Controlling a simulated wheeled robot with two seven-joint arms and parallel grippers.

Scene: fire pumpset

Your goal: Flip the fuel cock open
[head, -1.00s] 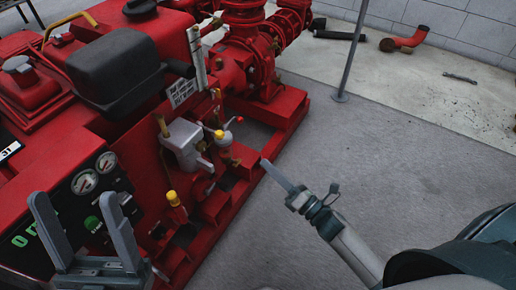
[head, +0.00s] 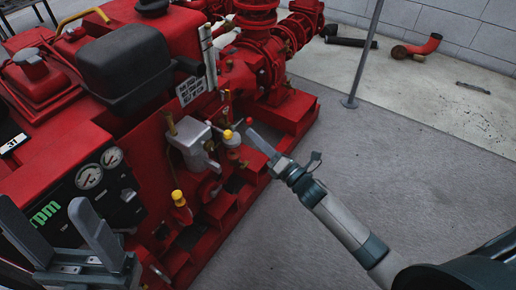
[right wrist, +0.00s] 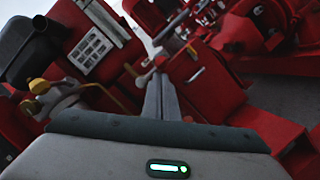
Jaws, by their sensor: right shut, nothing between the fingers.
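A small valve fitting with a yellow cap (head: 228,135) and a red-tipped lever (head: 248,121) stands on the right side of the red pumpset; it looks like the fuel cock, though I cannot be sure. My right gripper (head: 258,138) is shut and empty, its fingertips just right of the red tip and close to it in the head view. I cannot tell whether they touch. In the right wrist view the shut fingers (right wrist: 160,98) point up toward small fittings, with a yellow knob (right wrist: 39,86) at left. My left gripper (head: 60,232) is open and empty at lower left.
The grey housing (head: 193,145) and a second yellow-capped part (head: 179,198) sit close by on the pumpset. The gauge panel (head: 90,178) is at left, the black tank (head: 122,65) above. A thin grey pole (head: 364,55) stands behind. The floor at right is clear.

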